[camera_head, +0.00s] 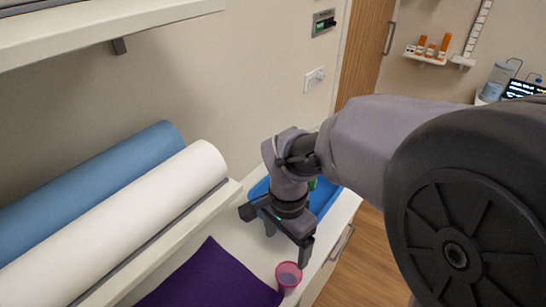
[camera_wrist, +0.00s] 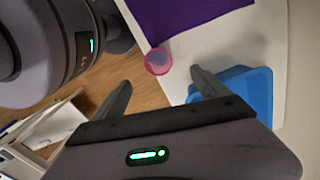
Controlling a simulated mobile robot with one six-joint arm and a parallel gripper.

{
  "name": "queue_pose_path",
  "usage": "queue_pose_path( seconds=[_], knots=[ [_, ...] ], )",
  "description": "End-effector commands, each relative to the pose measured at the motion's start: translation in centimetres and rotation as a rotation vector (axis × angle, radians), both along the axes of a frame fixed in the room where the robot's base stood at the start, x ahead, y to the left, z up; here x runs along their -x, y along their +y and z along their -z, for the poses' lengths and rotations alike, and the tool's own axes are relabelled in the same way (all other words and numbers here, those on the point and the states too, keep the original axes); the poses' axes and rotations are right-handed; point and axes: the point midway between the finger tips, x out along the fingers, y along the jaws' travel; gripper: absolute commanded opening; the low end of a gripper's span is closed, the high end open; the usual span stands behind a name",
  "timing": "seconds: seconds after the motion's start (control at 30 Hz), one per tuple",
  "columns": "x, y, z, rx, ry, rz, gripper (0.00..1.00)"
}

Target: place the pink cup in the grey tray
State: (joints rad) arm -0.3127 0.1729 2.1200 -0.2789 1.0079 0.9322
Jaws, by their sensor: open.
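The pink cup (camera_head: 288,277) stands on the white counter beside the corner of a purple cloth, close to the counter's front edge. In the wrist view the pink cup (camera_wrist: 158,61) appears between the lines of my two fingers, beyond their tips. My gripper (camera_head: 287,246) is open and empty, pointing down above the counter, behind the cup in the head view. The open fingers also show in the wrist view (camera_wrist: 160,80). I see no grey tray in either view; the only tray-like thing is a blue one (camera_head: 327,194), partly hidden behind my arm.
The purple cloth (camera_head: 208,280) lies flat on the counter (camera_head: 232,236). A blue roll (camera_head: 105,172) and a white roll (camera_head: 120,218) lie at the left. Something green shows in the blue container. The counter drops to a wooden floor (camera_head: 350,270) on the right.

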Motion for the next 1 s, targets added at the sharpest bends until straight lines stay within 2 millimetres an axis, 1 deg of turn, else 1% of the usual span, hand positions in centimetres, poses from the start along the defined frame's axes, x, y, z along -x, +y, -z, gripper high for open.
queue_pose_path(
  seconds=[0.03, 0.1, 0.2, 0.3, 0.4, 0.57, 0.67, 0.7, 0.8, 0.97, 1.0],
  knots=[
    [0.1, -0.1, 1.8, 0.002, 0.005, 0.002, 0.85],
    [0.2, -0.1, 4.1, 0.001, 0.004, 0.002, 0.85],
    [0.2, -0.1, 7.3, 0.000, 0.004, 0.002, 0.85],
    [0.3, -0.2, 9.7, 0.000, 0.004, 0.000, 0.85],
    [0.2, -0.2, 11.1, -0.001, 0.002, 0.001, 0.85],
    [0.1, -0.2, 12.4, -0.002, 0.001, 0.002, 0.85],
    [-0.2, -0.1, 14.4, -0.001, 0.002, 0.001, 0.85],
    [-0.3, -0.1, 15.3, -0.001, 0.003, 0.001, 0.85],
    [-0.2, -0.1, 16.8, -0.001, 0.002, 0.001, 0.85],
    [-0.3, -0.1, 16.6, -0.002, 0.000, 0.001, 0.85],
    [-0.2, -0.1, 16.6, -0.002, 0.000, 0.001, 0.83]
  ],
)
